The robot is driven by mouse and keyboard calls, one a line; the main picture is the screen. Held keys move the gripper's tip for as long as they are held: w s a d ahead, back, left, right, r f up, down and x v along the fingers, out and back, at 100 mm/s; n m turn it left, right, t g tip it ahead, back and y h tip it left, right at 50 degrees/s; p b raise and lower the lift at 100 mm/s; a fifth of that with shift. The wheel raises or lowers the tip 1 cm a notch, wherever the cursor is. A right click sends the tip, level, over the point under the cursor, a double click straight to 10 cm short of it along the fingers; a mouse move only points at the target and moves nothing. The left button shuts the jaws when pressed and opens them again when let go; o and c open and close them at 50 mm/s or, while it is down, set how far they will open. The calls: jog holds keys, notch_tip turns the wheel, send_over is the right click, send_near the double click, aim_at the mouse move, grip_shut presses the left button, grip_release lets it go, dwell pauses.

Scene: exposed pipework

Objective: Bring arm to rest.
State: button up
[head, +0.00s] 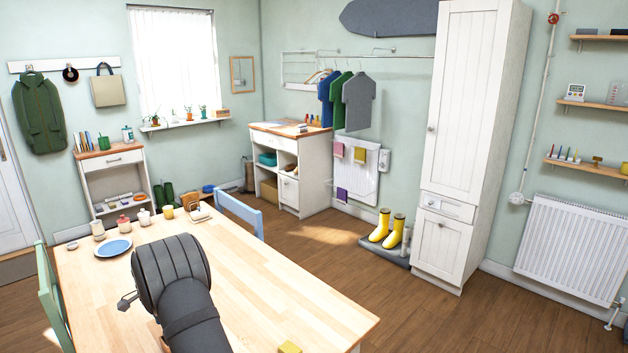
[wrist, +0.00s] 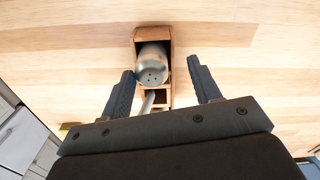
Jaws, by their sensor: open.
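My gripper (wrist: 161,86) shows in the wrist view with its two dark fingers spread apart and nothing between them. Below and ahead of the fingers, a wooden caddy (wrist: 138,40) stands on the table. A metal shaker (wrist: 152,66) with holes in its top sits in the caddy, and a thin metal item (wrist: 148,102) shows in front of it. The fingers appear apart from the caddy. In the head view my arm reaches over the wooden table (head: 290,275) and hides most of the gripper and caddy.
A blue plate (head: 113,248) and several jars stand at the table's far left. A small yellow block (head: 289,347) is at the near edge. A blue chair (head: 239,213) and a green chair (head: 52,300) flank the table. The table's right side is mostly clear.

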jog(key=shift+f, duration=1.45)
